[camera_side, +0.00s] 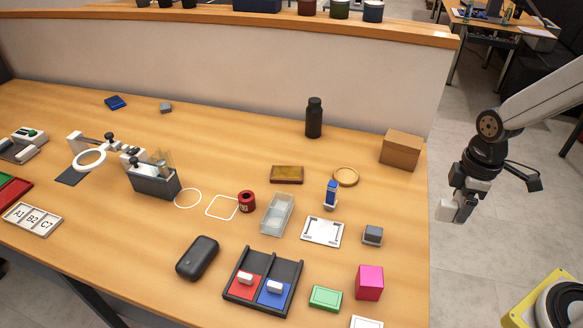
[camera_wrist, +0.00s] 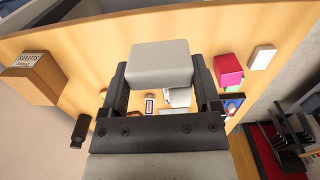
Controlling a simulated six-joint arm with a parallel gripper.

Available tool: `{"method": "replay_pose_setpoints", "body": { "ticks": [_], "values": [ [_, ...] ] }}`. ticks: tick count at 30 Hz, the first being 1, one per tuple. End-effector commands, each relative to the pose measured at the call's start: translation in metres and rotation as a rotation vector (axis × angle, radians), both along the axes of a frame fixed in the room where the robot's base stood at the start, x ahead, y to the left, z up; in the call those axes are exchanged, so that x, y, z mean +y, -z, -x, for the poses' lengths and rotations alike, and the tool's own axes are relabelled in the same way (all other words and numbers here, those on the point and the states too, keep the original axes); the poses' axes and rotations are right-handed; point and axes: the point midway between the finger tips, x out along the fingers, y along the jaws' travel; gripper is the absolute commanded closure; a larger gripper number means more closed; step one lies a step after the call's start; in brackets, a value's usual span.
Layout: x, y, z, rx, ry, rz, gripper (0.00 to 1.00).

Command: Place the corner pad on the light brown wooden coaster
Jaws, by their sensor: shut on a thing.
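My gripper (camera_side: 459,209) is off the table's right edge, in the air, to the right of the coaster. It is shut on a pale grey block with rounded edges, which looks like the corner pad (camera_wrist: 160,65). In the wrist view the block sits between the two black fingers. In the side view it shows only as a small pale shape at the fingertips. The light brown wooden coaster (camera_side: 346,177) is round and lies flat toward the back right of the table, with nothing on it.
A cardboard box (camera_side: 401,150) stands right of the coaster and a dark brown square plate (camera_side: 286,174) lies left of it. A blue and white upright piece (camera_side: 331,195) stands just in front. A black bottle (camera_side: 314,118) stands behind. A pink cube (camera_side: 369,283) is near the front right.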

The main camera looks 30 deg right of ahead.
Motion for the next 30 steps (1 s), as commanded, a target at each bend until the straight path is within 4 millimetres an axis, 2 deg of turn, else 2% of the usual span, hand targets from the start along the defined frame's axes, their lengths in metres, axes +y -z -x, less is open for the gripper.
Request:
{"method": "replay_pose_setpoints", "body": {
  "ticks": [8, 21, 24, 30],
  "values": [
    [0.004, -0.005, -0.034, 0.000, 0.000, 0.000, 0.82],
    [0.021, -0.015, -0.120, 0.000, 0.007, 0.001, 0.82],
    [0.025, -0.016, -0.134, -0.001, 0.008, 0.001, 0.82],
    [0.030, -0.017, -0.148, -0.001, 0.011, 0.001, 0.82]
  ]
}}
